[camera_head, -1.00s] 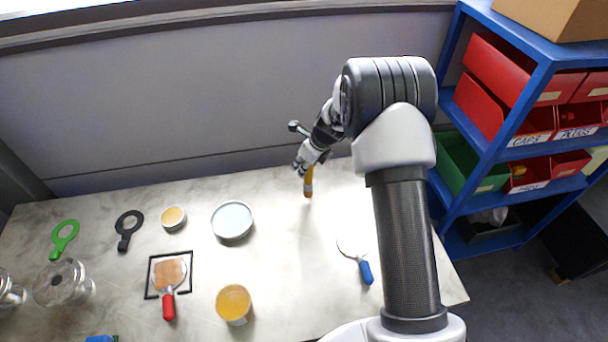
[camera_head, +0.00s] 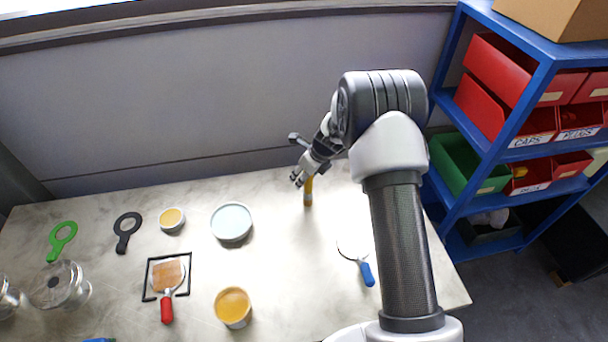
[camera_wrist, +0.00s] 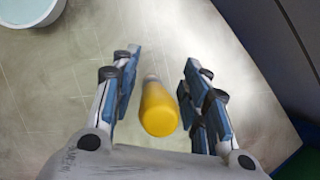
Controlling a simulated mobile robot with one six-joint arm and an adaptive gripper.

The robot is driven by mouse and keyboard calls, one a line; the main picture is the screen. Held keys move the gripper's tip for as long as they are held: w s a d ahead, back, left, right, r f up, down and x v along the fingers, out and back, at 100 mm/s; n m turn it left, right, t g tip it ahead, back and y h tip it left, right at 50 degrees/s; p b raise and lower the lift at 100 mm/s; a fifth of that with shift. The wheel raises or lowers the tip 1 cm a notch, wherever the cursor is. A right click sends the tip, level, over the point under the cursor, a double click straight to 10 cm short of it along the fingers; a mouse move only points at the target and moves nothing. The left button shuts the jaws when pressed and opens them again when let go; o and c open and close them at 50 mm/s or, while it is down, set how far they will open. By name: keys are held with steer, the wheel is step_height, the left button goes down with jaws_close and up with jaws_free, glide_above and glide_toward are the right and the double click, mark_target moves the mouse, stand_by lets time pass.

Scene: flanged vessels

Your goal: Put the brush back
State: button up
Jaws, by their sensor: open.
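The brush, as far as I can tell, is the thing with a yellow-orange handle (camera_head: 308,193), which stands about upright near the back of the table. In the wrist view its yellow handle (camera_wrist: 159,108) points up at the camera, and its lower end is mostly hidden. My gripper (camera_head: 302,178) is at the top of the handle. In the wrist view my gripper (camera_wrist: 160,65) is open, with one finger on each side of the handle and gaps on both sides.
A pale round dish (camera_head: 232,222) is left of the brush. A blue-handled tool (camera_head: 366,272) lies to the front right. A cup of amber stuff (camera_head: 233,307), a red-handled tool (camera_head: 167,308) and a black square outline (camera_head: 150,275) are front left. A blue shelf (camera_head: 548,90) stands right.

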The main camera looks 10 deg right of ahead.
steer(key=s+r+n+p, duration=0.1)
steer(key=s+r+n, duration=0.35)
steer(key=r, duration=0.75)
steer(key=s+r+n+p, duration=0.1)
steer(key=s+r+n, duration=0.2)
steer(key=s+r, duration=0.55)
steer(key=s+r+n+h, duration=0.2)
steer(key=s+r+n, duration=1.15)
steer(key=s, duration=0.35)
steer(key=s+d+f+n, duration=0.1)
steer(key=s+n, duration=0.6)
steer(key=s, duration=0.3)
steer(key=shift+s+f+n+t+h, duration=0.2)
steer(key=shift+s+n+t+h, duration=0.1)
steer(key=shift+n+t+h, duration=0.1)
steer(key=shift+d, duration=0.1)
